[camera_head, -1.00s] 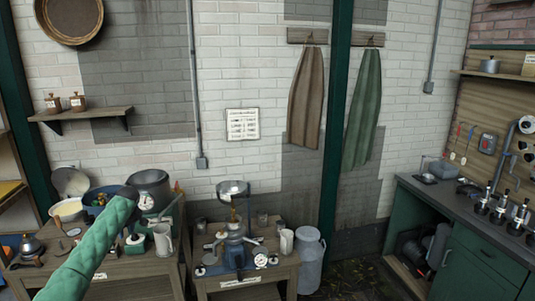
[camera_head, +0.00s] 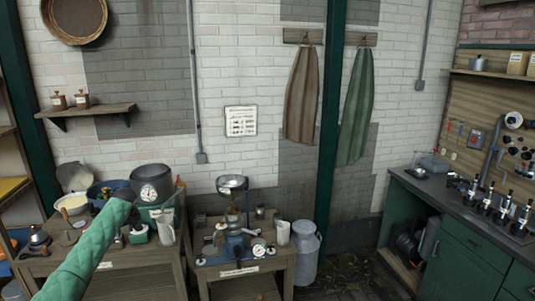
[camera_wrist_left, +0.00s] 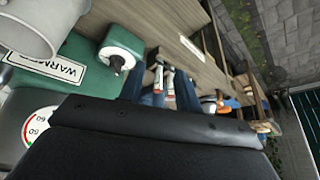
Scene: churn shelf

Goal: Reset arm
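My left arm in its green quilted sleeve comes in from the lower left of the head view. Its dark left gripper (camera_head: 134,214) is in front of the left table (camera_head: 120,282), near the grey pot with a dial (camera_head: 151,183) and the light jug (camera_head: 166,226). The fingers are too small and dark there to read. My right gripper is out of view.
The middle table (camera_head: 240,266) carries a blue-based device (camera_head: 238,246). A metal churn (camera_head: 306,252) stands beside it. A green cabinet (camera_head: 462,262) is at the right. Open floor shows between churn and cabinet. A wooden shelf (camera_head: 88,111) is on the wall.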

